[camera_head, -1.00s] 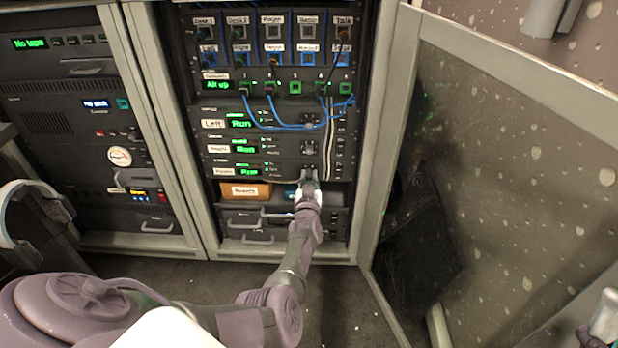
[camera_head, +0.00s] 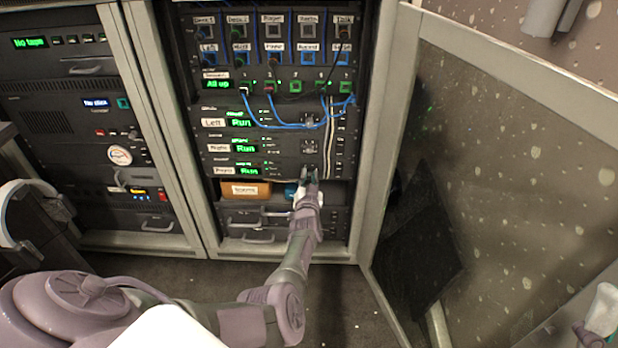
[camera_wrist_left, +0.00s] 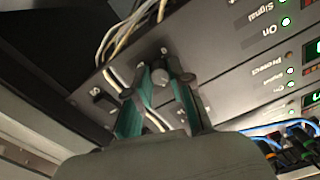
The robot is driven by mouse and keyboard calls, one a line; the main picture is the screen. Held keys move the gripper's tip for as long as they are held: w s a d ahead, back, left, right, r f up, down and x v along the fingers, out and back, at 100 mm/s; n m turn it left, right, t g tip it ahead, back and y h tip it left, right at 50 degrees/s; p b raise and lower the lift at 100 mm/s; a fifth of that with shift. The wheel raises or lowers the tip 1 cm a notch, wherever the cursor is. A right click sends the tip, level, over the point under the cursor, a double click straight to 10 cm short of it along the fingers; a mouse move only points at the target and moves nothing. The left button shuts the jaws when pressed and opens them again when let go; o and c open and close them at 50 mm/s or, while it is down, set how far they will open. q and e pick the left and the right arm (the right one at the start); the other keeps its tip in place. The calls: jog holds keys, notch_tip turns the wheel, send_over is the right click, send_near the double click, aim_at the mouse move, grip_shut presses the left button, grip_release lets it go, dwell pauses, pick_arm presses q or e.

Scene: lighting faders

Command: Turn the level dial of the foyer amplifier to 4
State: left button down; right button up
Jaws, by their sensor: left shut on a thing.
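The foyer amplifier (camera_head: 280,171) is the lowest of three stacked amplifiers in the middle rack, with a small label at its left and a green "Run" display. My left gripper (camera_head: 309,177) is at the right part of its front.
Blue patch cables (camera_head: 290,126) hang above, and pale cables (camera_head: 330,140) run down close to the right of my left gripper. An orange box (camera_head: 246,189) sits on the shelf below. An open rack door (camera_head: 500,150) stands to the right.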

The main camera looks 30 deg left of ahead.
aim_at(309, 148)
pick_arm(q)
jog(key=c, duration=1)
grip_release()
jog(key=shift+c, duration=0.2)
notch_tip(309, 148, up, 10)
jog(key=shift+f, duration=0.1)
